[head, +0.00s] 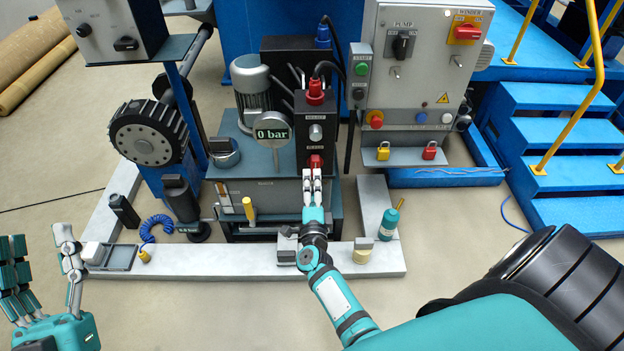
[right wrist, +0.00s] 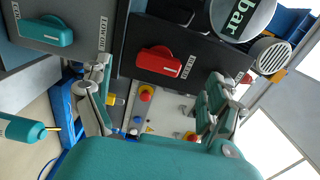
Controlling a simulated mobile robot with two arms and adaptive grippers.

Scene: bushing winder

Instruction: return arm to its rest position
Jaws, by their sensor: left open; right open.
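My right arm reaches forward from the lower right to the black valve panel (head: 314,130) of the pump unit. My right gripper (head: 312,178) is open, with its fingertips just below the red knob (head: 316,161) in the head view. In the right wrist view, the open fingers of this gripper (right wrist: 155,98) stand apart, and a red handle (right wrist: 158,62) shows beyond them. No object is between the fingers; contact with the knob cannot be told. My left gripper (head: 42,255) is open and empty at the lower left, over the floor.
The pump unit carries a gauge (head: 272,130) reading 0 bar and a motor (head: 251,90). A white frame (head: 230,260) runs along the front, with a teal bottle (head: 389,224) on its right part. A grey control cabinet (head: 425,75) and blue stairs (head: 560,140) stand to the right.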

